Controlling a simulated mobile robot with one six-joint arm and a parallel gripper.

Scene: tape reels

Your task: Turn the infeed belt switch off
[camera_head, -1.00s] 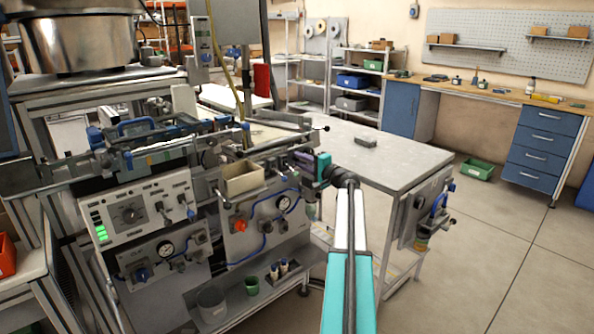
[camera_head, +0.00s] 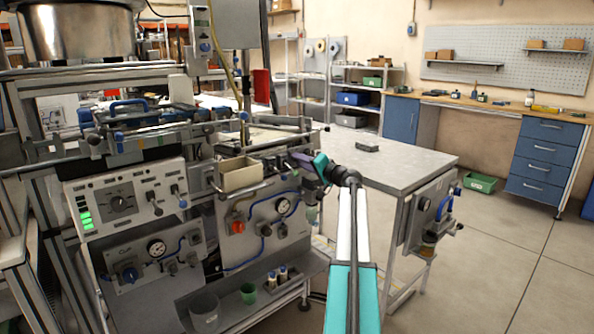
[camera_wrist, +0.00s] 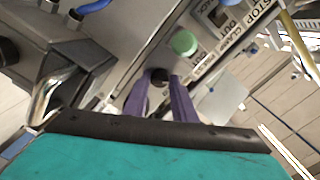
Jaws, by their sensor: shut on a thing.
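My gripper (camera_head: 303,163) is at the right end of the machine front in the head view. In the wrist view its two purple fingers (camera_wrist: 161,88) are close around a small dark knob (camera_wrist: 160,76) below a green button (camera_wrist: 184,42). The fingers hide part of the knob, and I cannot read a label that names it. A control panel (camera_head: 92,196) with a dial, several toggle switches and green lights is at the left in the head view. I cannot read which of its switches belongs to the infeed belt.
A beige bin (camera_head: 240,175) sits on the machine front, left of my gripper. A grey table (camera_head: 410,165) stands just behind and right of my arm. A small cup (camera_head: 248,293) stands on the low shelf.

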